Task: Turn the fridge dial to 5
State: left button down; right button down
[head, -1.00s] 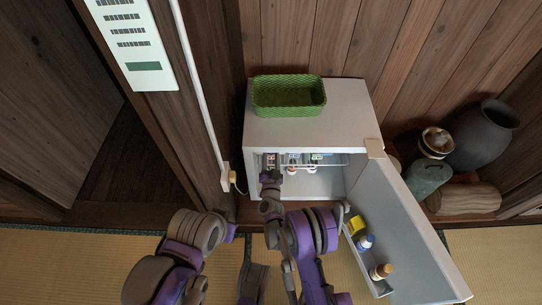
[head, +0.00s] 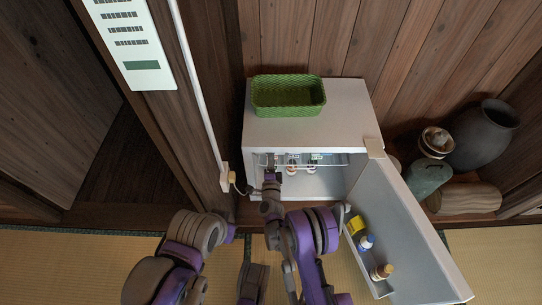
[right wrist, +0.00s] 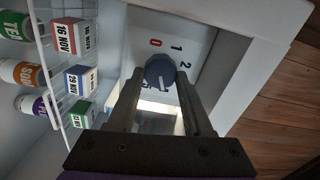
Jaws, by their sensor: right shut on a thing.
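The white fridge (head: 308,131) stands open against the wall. In the right wrist view, its round blue-grey dial (right wrist: 159,70) is on a pale panel, with a red 0 above it and 1 and 2 to its upper right. Lower marks are partly hidden by the fingers, and I cannot read the dial's setting surely. My right gripper (right wrist: 160,88) is shut on the dial, one finger on each side. In the head view, my right gripper (head: 270,177) reaches into the fridge's left side. My left gripper (head: 252,282) is low in the head view, away from the fridge; its jaw state is unclear.
The fridge door (head: 407,235) stands open at the right, with bottles on its shelf. A wire rack (right wrist: 62,85) with labelled boxes and jars is close left of the dial. A green basket (head: 288,112) sits on the fridge. A wooden post stands close left.

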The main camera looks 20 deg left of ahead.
jog(key=shift+m, duration=4.5)
jog(key=shift+c, duration=1.5)
grip_release()
jog(key=shift+s+f, duration=0.1)
